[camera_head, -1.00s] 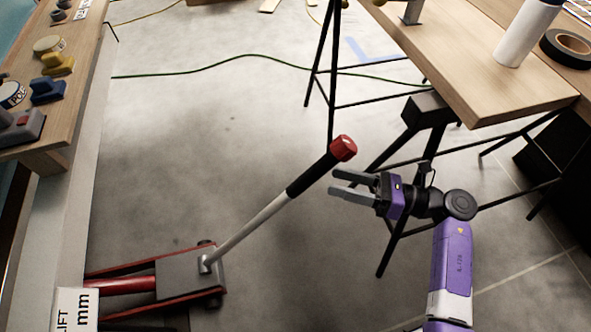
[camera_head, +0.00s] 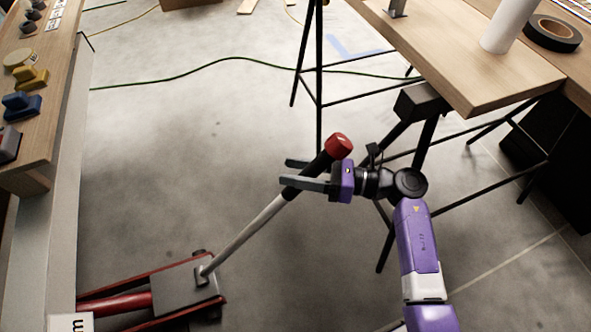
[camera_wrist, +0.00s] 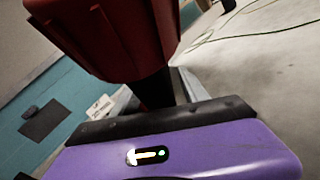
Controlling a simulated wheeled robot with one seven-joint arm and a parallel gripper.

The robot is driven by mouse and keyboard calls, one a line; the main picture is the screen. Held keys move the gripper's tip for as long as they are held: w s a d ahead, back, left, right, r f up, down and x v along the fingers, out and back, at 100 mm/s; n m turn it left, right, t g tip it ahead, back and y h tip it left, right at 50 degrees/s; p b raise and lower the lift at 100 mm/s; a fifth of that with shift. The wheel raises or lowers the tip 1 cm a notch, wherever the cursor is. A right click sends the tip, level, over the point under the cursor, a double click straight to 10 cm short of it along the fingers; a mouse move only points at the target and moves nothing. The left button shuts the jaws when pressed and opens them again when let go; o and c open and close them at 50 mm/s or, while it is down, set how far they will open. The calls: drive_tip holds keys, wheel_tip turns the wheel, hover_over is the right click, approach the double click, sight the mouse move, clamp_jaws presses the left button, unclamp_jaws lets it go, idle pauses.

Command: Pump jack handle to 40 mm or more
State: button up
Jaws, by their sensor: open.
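The jack (camera_head: 165,297) is a red and grey floor jack at the lower left of the head view. Its handle (camera_head: 244,235) slants up to the right, with a black grip and a red end cap (camera_head: 338,145). My gripper (camera_head: 292,173) is open, with its two fingers on either side of the black grip just below the cap; contact cannot be told. In the wrist view the red cap (camera_wrist: 110,35) looms large above my purple gripper body, and the black grip (camera_wrist: 157,90) shows below it. The lift label (camera_head: 70,323) is mostly cut off at the bottom left.
A wooden bench (camera_head: 500,75) on black trestle legs stands at the upper right, with legs close behind my arm. A wooden shelf (camera_head: 50,130) runs along the left. A green cable (camera_head: 230,59) crosses the floor. The floor left of the handle is clear.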

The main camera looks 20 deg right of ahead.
clamp_jaws()
idle(1.4)
